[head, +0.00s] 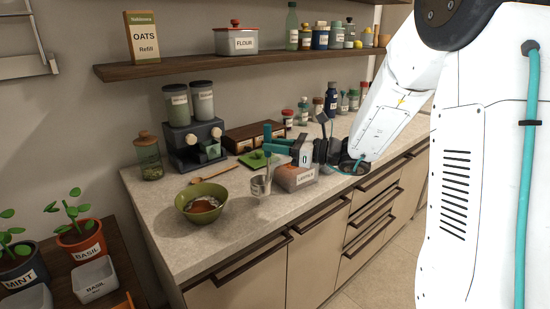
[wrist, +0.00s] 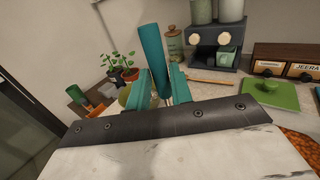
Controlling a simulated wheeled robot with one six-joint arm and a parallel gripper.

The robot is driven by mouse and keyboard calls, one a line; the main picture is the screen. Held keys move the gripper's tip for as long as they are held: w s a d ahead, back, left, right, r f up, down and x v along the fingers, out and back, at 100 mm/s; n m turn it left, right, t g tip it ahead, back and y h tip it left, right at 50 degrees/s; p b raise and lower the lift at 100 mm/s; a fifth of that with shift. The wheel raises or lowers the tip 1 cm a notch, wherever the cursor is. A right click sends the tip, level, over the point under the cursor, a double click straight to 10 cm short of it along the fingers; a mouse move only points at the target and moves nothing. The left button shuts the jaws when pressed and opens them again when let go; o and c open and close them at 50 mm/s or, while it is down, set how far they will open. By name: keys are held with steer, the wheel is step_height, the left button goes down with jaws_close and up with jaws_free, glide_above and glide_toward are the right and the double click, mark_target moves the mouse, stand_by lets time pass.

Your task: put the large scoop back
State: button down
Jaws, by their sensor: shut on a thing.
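The scoop has a metal cup (head: 261,185) and a teal handle (wrist: 152,60). My gripper (head: 273,146) is shut on the handle, which stands roughly upright between the teal fingers (wrist: 160,92). In the head view the cup hangs below the fingers, above the counter between the green bowl and the labelled tub; whether it touches anything is unclear. The cup is hidden in the wrist view. I cannot tell the scoop's size against another one, as no second scoop is clear.
A green bowl (head: 203,203) with brown contents stands left of the scoop. A labelled tub (head: 297,177) of orange-brown food is to the right. A green lid (wrist: 270,98) lies behind. A grinder-like machine (head: 194,143), a jar (head: 149,158) and drawer boxes (wrist: 287,63) line the wall.

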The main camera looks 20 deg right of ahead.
steer(key=shift+f, duration=1.75)
steer(key=c, duration=1.3)
jaws_free()
steer(key=shift+f, duration=0.1)
steer(key=shift+o, duration=0.2)
